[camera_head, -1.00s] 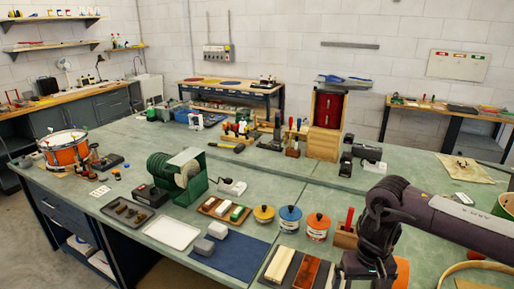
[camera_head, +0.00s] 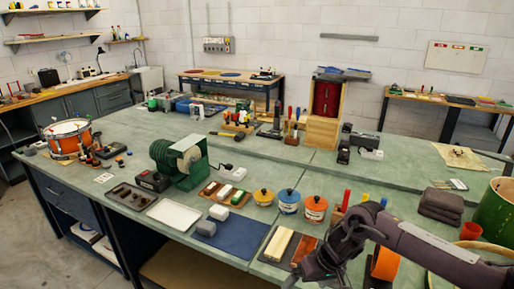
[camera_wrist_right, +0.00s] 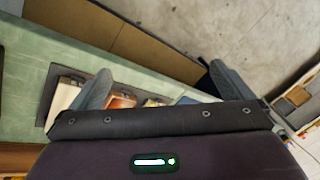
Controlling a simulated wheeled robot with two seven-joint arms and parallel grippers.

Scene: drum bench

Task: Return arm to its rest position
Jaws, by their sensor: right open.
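My right arm comes in from the right edge of the head view, low over the front of the green bench (camera_head: 230,135). My right gripper is at the bottom of that view, by the sanding blocks (camera_head: 280,244), its fingers hard to make out there. In the right wrist view my right gripper (camera_wrist_right: 160,74) is open, its two grey fingers wide apart with nothing between them. Below the fingers are the bench edge and parts of the blocks. My left arm and gripper are not in view.
A blue mat (camera_head: 237,238) lies left of the gripper. Bare bench lies behind the tins.

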